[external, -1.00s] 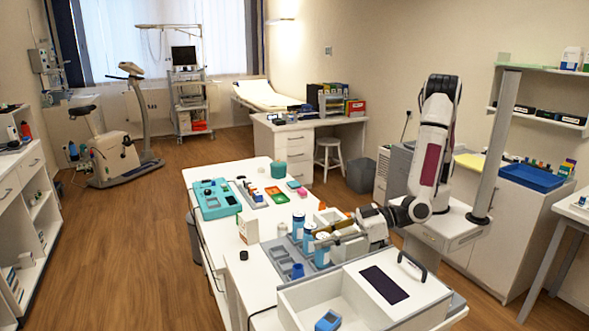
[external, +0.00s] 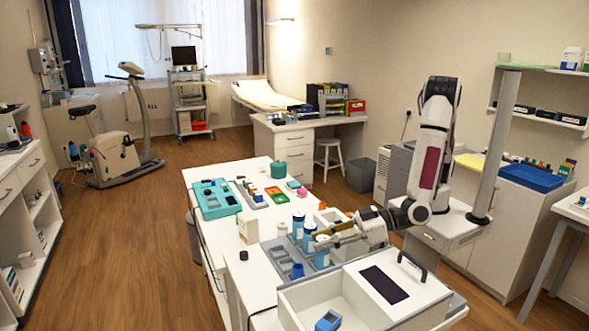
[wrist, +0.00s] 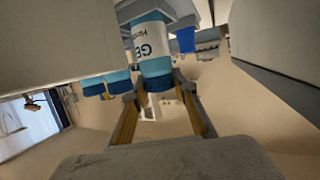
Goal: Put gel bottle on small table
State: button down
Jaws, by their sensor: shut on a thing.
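A gel bottle (wrist: 152,50) with a white label, blue bands and a blue cap end stands between my gripper's fingers in the wrist view. It also shows in the external view (external: 321,257), in the grey tray on the white worktable. My gripper (external: 326,236) is shut on it near its top, and the fingers partly hide it. The bottle still appears to be at the tray. I cannot tell for certain which surface is the small table.
Two similar bottles (external: 298,226) stand close behind the held one. A blue cup (external: 297,271) is in the grey tray (external: 277,262). A white open box (external: 300,302) is in front, with a blue device (external: 328,320) inside. A white carton (external: 248,228) stands to the left.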

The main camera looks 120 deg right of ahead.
jog(key=shift+f, duration=0.1)
jog(key=c, duration=1.5)
grip_release()
jog(key=shift+s, duration=0.1)
jog(key=shift+v, duration=5.95)
